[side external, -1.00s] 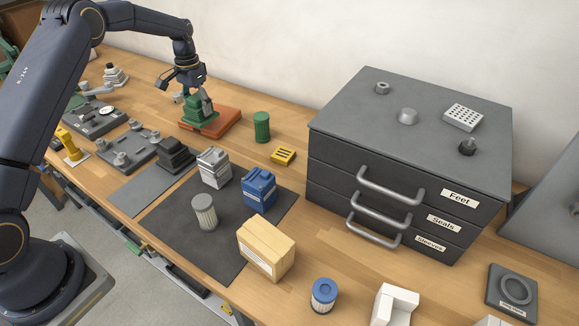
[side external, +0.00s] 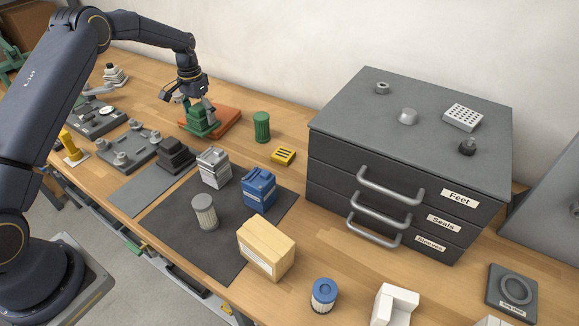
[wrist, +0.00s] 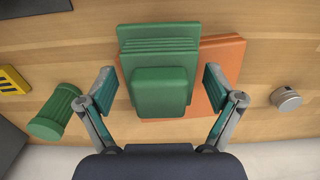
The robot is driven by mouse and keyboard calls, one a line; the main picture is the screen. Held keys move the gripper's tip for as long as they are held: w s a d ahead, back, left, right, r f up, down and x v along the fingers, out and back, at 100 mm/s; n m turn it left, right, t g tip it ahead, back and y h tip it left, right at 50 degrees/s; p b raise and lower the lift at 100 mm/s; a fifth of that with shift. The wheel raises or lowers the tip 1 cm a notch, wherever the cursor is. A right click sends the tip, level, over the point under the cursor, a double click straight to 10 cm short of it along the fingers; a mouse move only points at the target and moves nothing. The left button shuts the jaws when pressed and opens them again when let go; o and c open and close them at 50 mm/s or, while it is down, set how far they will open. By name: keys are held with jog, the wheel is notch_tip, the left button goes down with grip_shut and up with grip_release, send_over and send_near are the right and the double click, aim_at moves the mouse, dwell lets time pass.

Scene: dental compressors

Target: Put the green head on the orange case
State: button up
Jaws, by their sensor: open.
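The green head (side external: 199,124) is a finned block with a raised, rounded top. In the wrist view the green head (wrist: 160,90) lies between my two fingers, with a gap on each side. The orange case (side external: 226,117) is a low flat slab at the far end of the bench. The orange case (wrist: 222,52) shows under and to the right of the head, which overlaps it off-centre. I cannot tell whether the head rests fully on it. My gripper (side external: 195,103) points down over the head, and its fingers are open on either side (wrist: 160,84).
A green ribbed cylinder (side external: 262,126) and a yellow block (side external: 283,156) stand to the right. A dark stepped block (side external: 176,155) and a grey fixture plate (side external: 128,148) are nearer. A small metal cylinder (wrist: 286,98) is right of my fingers. The drawer cabinet (side external: 400,130) stands farther right.

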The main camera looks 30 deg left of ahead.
aim_at(198, 107)
jog(key=shift+r, duration=0.1)
notch_tip(198, 107, up, 12)
jog(key=r, duration=0.1)
jog(key=s+d+r+t, duration=0.2)
jog(key=s+d+r, duration=0.7)
jog(key=r, duration=0.3)
jog(key=s+d+f+t, duration=0.1)
jog(key=s+d, duration=0.3)
jog(key=s, duration=0.8)
jog(key=s+d+f+t, duration=0.1)
jog(key=s+d, duration=0.4)
jog(key=s, duration=0.6)
jog(key=shift+s+d+t, duration=0.25)
jog(key=shift+s+t, duration=0.15)
jog(key=shift+t, duration=0.4)
jog(key=shift+o, duration=0.5)
